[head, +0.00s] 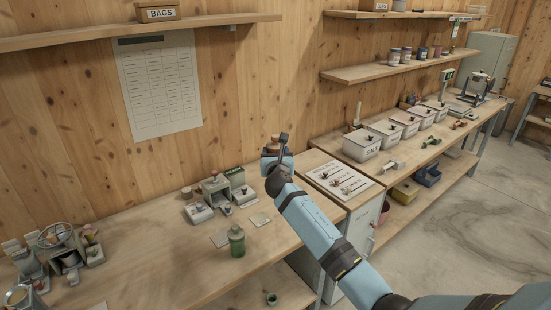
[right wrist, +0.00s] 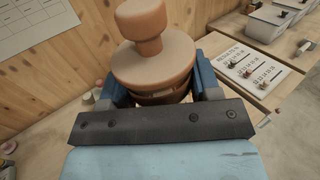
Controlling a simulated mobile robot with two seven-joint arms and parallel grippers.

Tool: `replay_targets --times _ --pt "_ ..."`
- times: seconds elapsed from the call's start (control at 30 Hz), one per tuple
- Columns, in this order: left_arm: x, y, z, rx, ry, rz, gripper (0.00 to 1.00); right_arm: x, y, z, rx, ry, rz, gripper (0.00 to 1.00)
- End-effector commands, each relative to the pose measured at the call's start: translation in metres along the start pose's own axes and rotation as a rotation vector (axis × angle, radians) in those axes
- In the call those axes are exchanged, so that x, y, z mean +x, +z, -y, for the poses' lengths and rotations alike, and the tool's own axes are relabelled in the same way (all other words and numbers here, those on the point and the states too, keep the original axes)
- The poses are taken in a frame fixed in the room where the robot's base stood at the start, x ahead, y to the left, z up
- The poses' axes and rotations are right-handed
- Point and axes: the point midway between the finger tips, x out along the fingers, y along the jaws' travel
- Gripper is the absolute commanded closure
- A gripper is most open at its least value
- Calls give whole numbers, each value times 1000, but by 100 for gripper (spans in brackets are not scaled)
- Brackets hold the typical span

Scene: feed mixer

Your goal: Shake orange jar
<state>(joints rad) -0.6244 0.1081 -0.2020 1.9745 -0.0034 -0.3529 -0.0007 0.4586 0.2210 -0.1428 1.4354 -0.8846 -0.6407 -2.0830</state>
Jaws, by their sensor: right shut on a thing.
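An orange-brown jar with a knobbed lid is held up in my right gripper. In the right wrist view the jar (right wrist: 150,60) sits between the two blue fingers of the gripper (right wrist: 155,95), its lid upward; most of its lower body is hidden by the gripper. In the head view the jar (head: 273,146) shows small at the end of my blue right arm, above the back of the workbench. My right gripper (head: 277,160) is shut on it. My left gripper is in neither view.
A green bottle (head: 237,242) stands on the workbench (head: 170,270), near small grey holders (head: 215,190). A sheet with small pegs (head: 338,180) lies to the right. Labelled white bins (head: 362,144) line the right counter. A shelf (head: 390,68) with several jars hangs above.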

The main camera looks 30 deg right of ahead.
Motion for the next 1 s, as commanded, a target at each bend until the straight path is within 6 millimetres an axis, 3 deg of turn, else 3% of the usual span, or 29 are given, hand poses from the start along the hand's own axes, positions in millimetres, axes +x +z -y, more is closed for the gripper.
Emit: replay_targets --times 0.17,0.43,0.57,0.9,1.0 --pt "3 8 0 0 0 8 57 0 -2 0 -1 1 0 64" --pt "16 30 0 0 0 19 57 0 -35 0 -1 0 -1 64" --pt "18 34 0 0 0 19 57 0 -43 -1 0 1 0 64" --pt "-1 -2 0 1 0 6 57 0 -10 0 -1 1 1 64" --pt "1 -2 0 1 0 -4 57 0 -4 0 1 -1 3 64"
